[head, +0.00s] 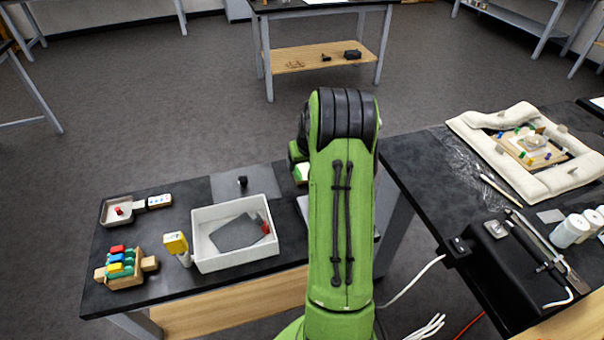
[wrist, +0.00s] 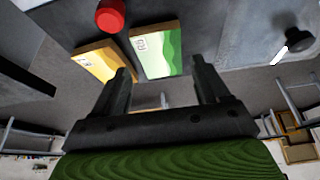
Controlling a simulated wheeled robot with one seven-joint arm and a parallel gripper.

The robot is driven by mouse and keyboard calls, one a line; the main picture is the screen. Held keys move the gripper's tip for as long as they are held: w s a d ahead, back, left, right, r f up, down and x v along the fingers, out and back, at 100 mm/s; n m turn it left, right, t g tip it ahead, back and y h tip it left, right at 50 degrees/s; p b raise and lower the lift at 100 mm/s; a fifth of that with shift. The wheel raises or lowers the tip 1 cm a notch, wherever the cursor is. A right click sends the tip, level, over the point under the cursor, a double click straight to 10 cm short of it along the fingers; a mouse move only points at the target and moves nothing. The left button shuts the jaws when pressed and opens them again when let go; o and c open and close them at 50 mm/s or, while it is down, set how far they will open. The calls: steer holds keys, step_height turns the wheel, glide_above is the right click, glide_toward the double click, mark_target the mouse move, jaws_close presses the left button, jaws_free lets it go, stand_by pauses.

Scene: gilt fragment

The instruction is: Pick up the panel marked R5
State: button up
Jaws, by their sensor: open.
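A panel with a white and green face (wrist: 157,50) stands out ahead of my gripper (wrist: 160,68) in the wrist view. Its short dark mark is turned over and too small to read surely. My gripper is open and empty, with its two dark fingers apart and pointing toward this panel. I cannot tell how far the panel is from the fingertips. A yellow-edged panel (wrist: 98,62) is just left of it, partly behind the left finger. In the head view, a small white and green piece (head: 302,173) shows left of my arm, which hides my gripper.
A white bin (head: 205,258) holds a grey sheet and a red item. A grey mat (head: 262,178) with a black knob (head: 242,182), a yellow-topped tool (head: 176,244) and coloured blocks (head: 121,266) share the left table. A red knob (wrist: 110,14) is near the panels.

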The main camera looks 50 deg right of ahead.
mark_target(302, 170)
steer(key=x, duration=0.4)
steer(key=shift+w+d+f, duration=0.1)
steer(key=shift+w+f, duration=0.05)
steer(key=shift+f, duration=0.05)
steer(key=shift+r, duration=0.1)
